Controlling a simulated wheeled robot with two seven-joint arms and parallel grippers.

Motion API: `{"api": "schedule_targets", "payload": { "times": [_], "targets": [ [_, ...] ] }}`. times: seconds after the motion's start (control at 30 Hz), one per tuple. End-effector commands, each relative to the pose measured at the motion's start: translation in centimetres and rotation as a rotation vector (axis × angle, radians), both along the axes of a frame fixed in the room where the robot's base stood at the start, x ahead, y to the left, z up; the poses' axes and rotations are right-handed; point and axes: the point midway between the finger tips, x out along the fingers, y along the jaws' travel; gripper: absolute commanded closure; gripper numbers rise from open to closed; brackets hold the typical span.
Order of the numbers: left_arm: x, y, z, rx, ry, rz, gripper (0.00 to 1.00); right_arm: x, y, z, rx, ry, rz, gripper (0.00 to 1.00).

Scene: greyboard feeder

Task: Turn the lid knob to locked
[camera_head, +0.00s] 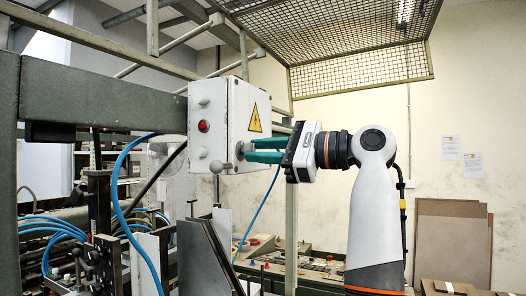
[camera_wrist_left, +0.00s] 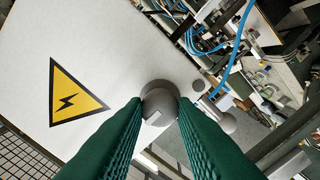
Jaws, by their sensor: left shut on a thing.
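The light grey control box (camera_head: 212,125) hangs on the frame, with a yellow lightning warning sign (camera_head: 255,119) on its lid. The grey round lid knob (camera_wrist_left: 159,96) sits near the lid's edge. My left gripper (camera_head: 247,150) has green fingers, which also show in the left wrist view (camera_wrist_left: 158,112). They are shut on the knob, one finger on each side. In the head view the fingers mostly hide the knob. A small pale mark shows on the knob in the wrist view; I cannot tell which setting it marks. My right gripper is not in view.
A red button (camera_head: 203,126) and a grey ball-ended part (camera_head: 216,167) are on the box's left side. Blue hoses (camera_head: 120,200) and machine parts lie below left. A wire mesh guard (camera_head: 340,45) hangs above. Brown boards (camera_head: 450,240) lean at the right wall.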

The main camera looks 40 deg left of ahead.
Motion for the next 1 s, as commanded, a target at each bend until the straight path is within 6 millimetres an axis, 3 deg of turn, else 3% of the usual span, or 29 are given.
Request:
{"api": "schedule_targets", "payload": {
  "times": [0.6,0.63,0.77,1.0],
  "targets": [
    [0.02,0.02,-0.16,0.009,-0.042,0.0,0.98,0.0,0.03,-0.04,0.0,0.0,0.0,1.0],
    [0.02,0.02,-0.16,0.009,-0.042,0.0,0.74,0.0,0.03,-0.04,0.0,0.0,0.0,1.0],
    [0.02,0.02,-0.13,0.01,-0.042,0.0,0.53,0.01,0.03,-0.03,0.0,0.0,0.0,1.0],
    [0.01,-0.01,-0.06,0.012,-0.041,0.0,0.53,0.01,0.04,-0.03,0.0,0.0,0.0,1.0]
  ]
}}
